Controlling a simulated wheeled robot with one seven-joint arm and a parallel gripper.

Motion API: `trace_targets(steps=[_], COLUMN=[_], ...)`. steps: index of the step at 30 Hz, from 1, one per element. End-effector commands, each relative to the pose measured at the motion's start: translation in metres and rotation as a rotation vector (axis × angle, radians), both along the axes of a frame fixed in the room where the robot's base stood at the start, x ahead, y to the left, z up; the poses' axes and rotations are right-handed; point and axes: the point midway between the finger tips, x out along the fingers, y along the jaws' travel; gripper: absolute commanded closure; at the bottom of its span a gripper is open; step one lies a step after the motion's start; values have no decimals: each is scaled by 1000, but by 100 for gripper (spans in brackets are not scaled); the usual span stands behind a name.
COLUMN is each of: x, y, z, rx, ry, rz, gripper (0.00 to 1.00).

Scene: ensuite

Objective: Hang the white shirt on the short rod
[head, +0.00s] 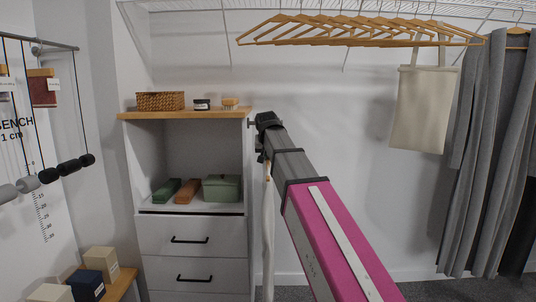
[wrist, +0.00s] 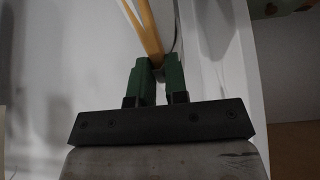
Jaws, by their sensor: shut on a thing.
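My gripper (wrist: 158,72) is shut on a wooden hanger (wrist: 146,30), seen between its green fingers in the wrist view. In the head view my pink and grey arm reaches to the right side of the shelf unit, and the arm's end hides the fingers. The white shirt (head: 268,240) hangs below the arm's end, seen nearly edge-on and partly hidden by the arm. A small grey stub (head: 251,123) sticks out by the unit's side, level with the arm's end. I cannot tell whether it is the short rod or whether the hanger touches it.
A white shelf unit (head: 190,238) with a wooden top (head: 190,115) stands left of the shirt. A wire shelf with empty wooden hangers (head: 350,38), a cream tote bag (head: 420,110) and grey garments (head: 490,150) is at the right. Another rod (head: 58,47) is at the left wall.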

Motion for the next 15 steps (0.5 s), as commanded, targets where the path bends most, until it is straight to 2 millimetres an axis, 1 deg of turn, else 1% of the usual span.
trace_targets(steps=[12, 13, 15], x=[1, 1, 1], y=[0, 0, 0], z=[-2, -2, -2], rx=[0, 0, 0], ry=[-2, -2, -2], rz=[0, 0, 0], gripper=[100, 76, 56])
